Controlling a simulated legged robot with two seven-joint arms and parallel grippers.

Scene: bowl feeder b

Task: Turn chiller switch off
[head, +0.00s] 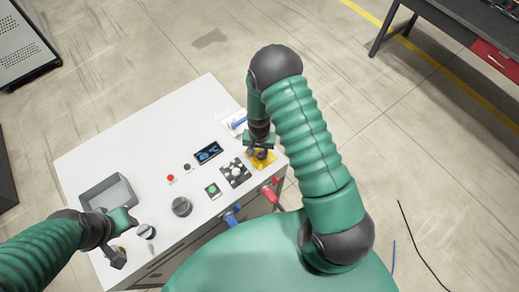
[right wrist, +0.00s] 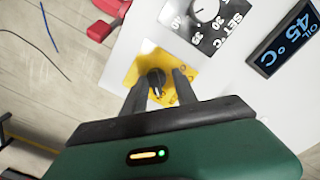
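The chiller switch looks to be the black rotary knob (right wrist: 156,80) on a yellow plate (right wrist: 134,73), seen close in the right wrist view. In the head view the yellow plate (head: 268,161) lies at the right end of the white cabinet top, partly hidden by my right gripper (head: 260,152). In the right wrist view the fingers of my right gripper (right wrist: 161,79) are apart, one on each side of the knob. Gaps seem to show between fingers and knob; contact is not clear. My left gripper (head: 118,252) is over the cabinet's left front corner, its fingers unclear.
A temperature dial (head: 235,173), a display (head: 208,152), a green button (head: 213,189), a red button (head: 170,178) and a large dark knob (head: 181,206) share the cabinet top (head: 140,142). Red (head: 270,192) and blue (head: 232,217) handles stick out along the front edge. A grey tray (head: 107,192) is at left.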

